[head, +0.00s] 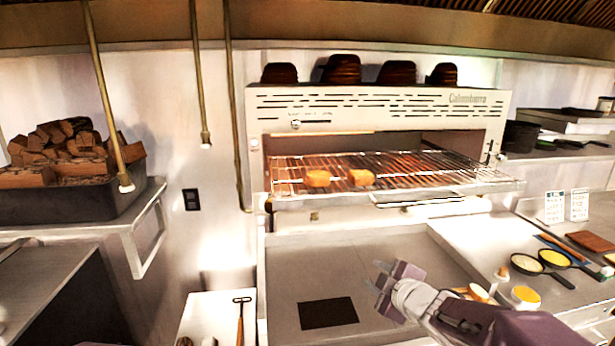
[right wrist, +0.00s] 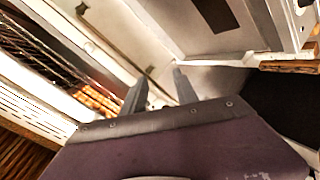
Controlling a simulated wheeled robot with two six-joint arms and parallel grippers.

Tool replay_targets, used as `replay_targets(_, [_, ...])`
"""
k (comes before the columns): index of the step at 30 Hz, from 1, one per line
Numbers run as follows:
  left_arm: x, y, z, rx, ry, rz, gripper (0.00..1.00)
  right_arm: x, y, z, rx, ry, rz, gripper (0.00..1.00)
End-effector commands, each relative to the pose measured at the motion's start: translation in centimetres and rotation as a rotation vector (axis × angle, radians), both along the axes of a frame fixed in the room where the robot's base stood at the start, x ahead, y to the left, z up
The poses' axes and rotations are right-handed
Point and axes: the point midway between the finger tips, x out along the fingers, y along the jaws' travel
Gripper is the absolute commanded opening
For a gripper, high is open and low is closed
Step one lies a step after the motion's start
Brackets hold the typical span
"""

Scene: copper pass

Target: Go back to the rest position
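My right gripper (head: 384,275) reaches in from the lower right of the head view, over the grey counter surface below the grill. In the right wrist view its two fingers (right wrist: 158,92) stand apart with nothing between them, so it is open and empty. The salamander grill (head: 380,110) stands at the back, and two pieces of bread (head: 318,178) lie apart on its wire rack (head: 430,168). The gripper is below and in front of the rack, touching nothing that I can see. My left gripper is not in view.
Small pans (head: 526,264) and a yellow-filled bowl (head: 525,296) stand on the right counter, near my right arm. A bin of firewood (head: 75,203) stands at the left. A dark square (head: 328,313) lies on the otherwise bare middle surface.

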Motion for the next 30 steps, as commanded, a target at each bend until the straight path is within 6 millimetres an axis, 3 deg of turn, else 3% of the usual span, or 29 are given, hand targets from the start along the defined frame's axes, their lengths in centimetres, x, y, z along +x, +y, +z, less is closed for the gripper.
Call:
replay_targets(1, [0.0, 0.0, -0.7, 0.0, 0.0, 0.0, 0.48, -1.6, 0.2, -4.0, 0.077, 0.115, -0.087, 0.36])
replay_targets(3, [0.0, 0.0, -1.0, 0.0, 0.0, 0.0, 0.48, -4.9, -0.3, -9.1, 0.185, 0.298, -0.251, 0.36])
replay_targets(6, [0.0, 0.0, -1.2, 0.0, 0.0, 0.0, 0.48, -11.0, -1.1, -15.1, 0.319, 0.558, -0.502, 0.36])
replay_targets(10, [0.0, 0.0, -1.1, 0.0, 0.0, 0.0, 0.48, -18.7, -1.5, -19.4, 0.454, 0.828, -0.799, 0.36])
replay_targets(13, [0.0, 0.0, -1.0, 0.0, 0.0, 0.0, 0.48, -22.6, -0.9, -20.7, 0.521, 0.962, -0.952, 0.36])
replay_targets(16, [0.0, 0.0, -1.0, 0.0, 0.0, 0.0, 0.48, -24.3, -0.6, -20.9, 0.547, 1.027, -1.031, 0.36])
replay_targets(30, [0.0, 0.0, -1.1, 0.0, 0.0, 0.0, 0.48, -24.2, -0.7, -20.8, 0.55, 1.025, -1.039, 0.36])
